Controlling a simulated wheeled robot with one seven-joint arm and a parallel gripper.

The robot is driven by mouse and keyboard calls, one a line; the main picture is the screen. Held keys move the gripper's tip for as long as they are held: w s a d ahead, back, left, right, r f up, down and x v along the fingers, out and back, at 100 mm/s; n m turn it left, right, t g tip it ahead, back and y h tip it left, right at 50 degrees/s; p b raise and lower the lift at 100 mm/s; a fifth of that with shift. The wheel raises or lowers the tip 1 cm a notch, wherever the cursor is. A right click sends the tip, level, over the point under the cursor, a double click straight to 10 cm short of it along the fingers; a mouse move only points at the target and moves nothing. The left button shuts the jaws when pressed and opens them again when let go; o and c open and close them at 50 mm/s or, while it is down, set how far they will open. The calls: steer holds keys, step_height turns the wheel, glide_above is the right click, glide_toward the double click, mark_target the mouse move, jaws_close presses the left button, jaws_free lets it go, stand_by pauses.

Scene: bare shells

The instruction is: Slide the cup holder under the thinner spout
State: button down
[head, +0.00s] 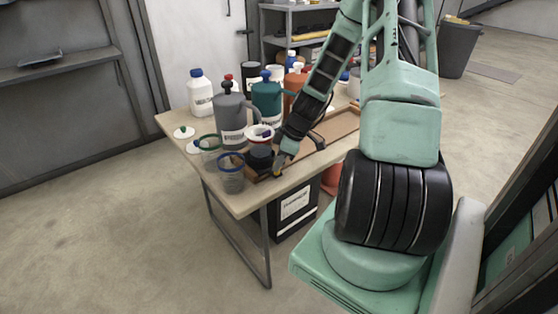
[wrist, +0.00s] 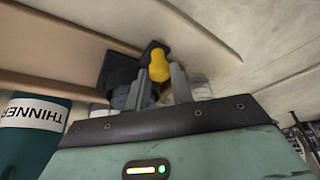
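The cup holder (head: 260,158) is a low black piece near the table's front edge, left of my gripper (head: 279,164). In the wrist view the black holder (wrist: 120,76) has a yellow knob (wrist: 158,63) beside it. The fingers of my gripper (wrist: 160,83) stand on either side of the knob's near end. I cannot tell if they press on it. A teal bottle (head: 266,100) stands farther back on the table. It shows in the wrist view as the teal container labelled THINNER (wrist: 32,125). Its spout is not clear in either view.
A blue-rimmed clear cup (head: 231,178) stands left of the holder, with a green-rimmed one (head: 210,151) behind it. A grey jug (head: 230,118) and a white bottle (head: 200,95) stand behind. A wooden rail (head: 338,126) runs along the table to the right. A black bin (head: 294,207) is below.

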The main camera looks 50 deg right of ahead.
steer(key=s+d, duration=0.1)
steer(key=d, duration=0.4)
steer(key=s+d, duration=0.1)
steer(key=d, duration=0.4)
steer(key=s+d, duration=0.1)
steer(key=d, duration=0.4)
steer(key=shift+s+d, duration=0.35)
steer(key=shift+s, duration=0.05)
steer(key=c, duration=1.2)
jaws_free()
steer(key=shift+c, duration=0.2)
steer(key=v, duration=1.7)
steer(key=shift+r, duration=0.15)
steer(key=shift+d, duration=0.1)
